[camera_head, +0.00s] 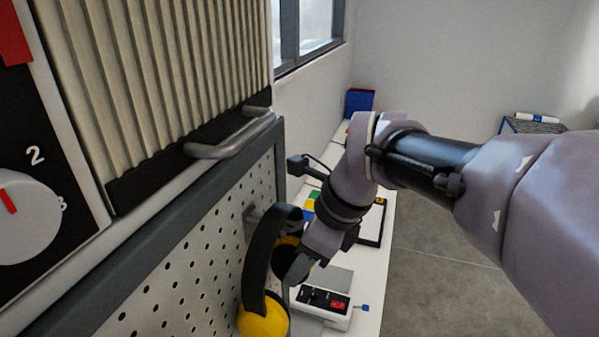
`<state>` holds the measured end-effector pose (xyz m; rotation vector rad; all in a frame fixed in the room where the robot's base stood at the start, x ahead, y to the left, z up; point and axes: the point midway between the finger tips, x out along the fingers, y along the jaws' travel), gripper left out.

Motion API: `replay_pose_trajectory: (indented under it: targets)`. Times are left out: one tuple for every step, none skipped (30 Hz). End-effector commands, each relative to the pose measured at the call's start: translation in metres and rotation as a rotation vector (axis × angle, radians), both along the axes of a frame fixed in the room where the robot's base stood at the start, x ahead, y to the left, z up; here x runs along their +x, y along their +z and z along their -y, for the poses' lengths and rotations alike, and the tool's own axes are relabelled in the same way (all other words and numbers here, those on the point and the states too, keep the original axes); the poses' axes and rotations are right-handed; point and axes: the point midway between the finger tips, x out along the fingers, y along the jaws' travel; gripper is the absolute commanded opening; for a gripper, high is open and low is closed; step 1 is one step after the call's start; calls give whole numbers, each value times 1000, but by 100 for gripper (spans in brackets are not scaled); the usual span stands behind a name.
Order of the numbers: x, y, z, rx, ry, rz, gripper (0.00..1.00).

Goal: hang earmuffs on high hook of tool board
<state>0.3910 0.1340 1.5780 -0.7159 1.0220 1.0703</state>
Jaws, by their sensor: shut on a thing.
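The earmuffs (263,322) have yellow cups and a black headband. They hang upright in front of the tool board (190,285), a grey-framed panel full of holes. My gripper (292,272) comes in from the right and is shut on the earmuffs near the far cup. The fingertips are partly hidden. A small grey hook (250,222) sticks out from the board just behind the top of the headband. I cannot tell whether the band touches it or rests on it.
A ribbed panel with a grey bar handle (232,138) juts out above the board. A dial (20,215) is at the left. Below, a white bench (372,262) carries a white box with a red switch (325,303) and other items. Floor is open at the right.

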Motion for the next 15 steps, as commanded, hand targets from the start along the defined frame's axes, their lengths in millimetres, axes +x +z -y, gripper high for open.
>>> replay_pose_trajectory:
  targets:
    - [0,0,0,0,0,0,0]
    - [0,0,0,0,0,0,0]
    - [0,0,0,0,0,0,0]
    - [0,0,0,0,0,0,0]
    - [0,0,0,0,0,0,0]
    - [0,0,0,0,0,0,0]
    - [0,0,0,0,0,0,0]
    - [0,0,0,0,0,0,0]
    - [0,0,0,0,0,0,0]
    - [0,0,0,0,0,0,46]
    - [0,0,0,0,0,0,51]
    - [0,0,0,0,0,0,59]
    - [0,0,0,0,0,0,65]
    - [0,0,0,0,0,0,67]
    - [0,0,0,0,0,0,67]
